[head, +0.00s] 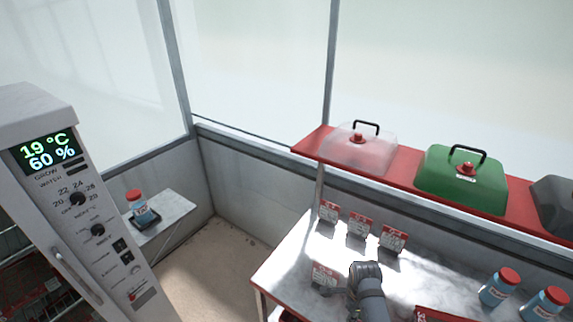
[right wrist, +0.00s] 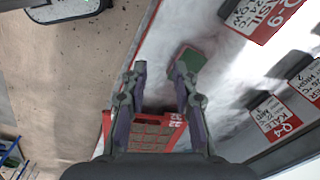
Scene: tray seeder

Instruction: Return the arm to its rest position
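My right arm (head: 368,290) shows in the head view as a dark link above the near part of the potting table (head: 262,279); its fingertips are not visible there. In the right wrist view my right gripper (right wrist: 160,80) points down with its two fingers apart and nothing between them. A red tray with brown cells (right wrist: 150,135) lies beyond and between the fingers. A small green-topped block (right wrist: 190,60) is just past the right finger. My left gripper is in neither view.
Seed packets with red headers (head: 328,212) stand on the table, one (head: 327,275) beside my arm. Blue bottles with red caps (head: 499,287) stand at the right. A red shelf (head: 308,141) carries a clear dome (head: 358,150) and a green dome (head: 461,182). A grey cabinet (head: 85,200) stands left.

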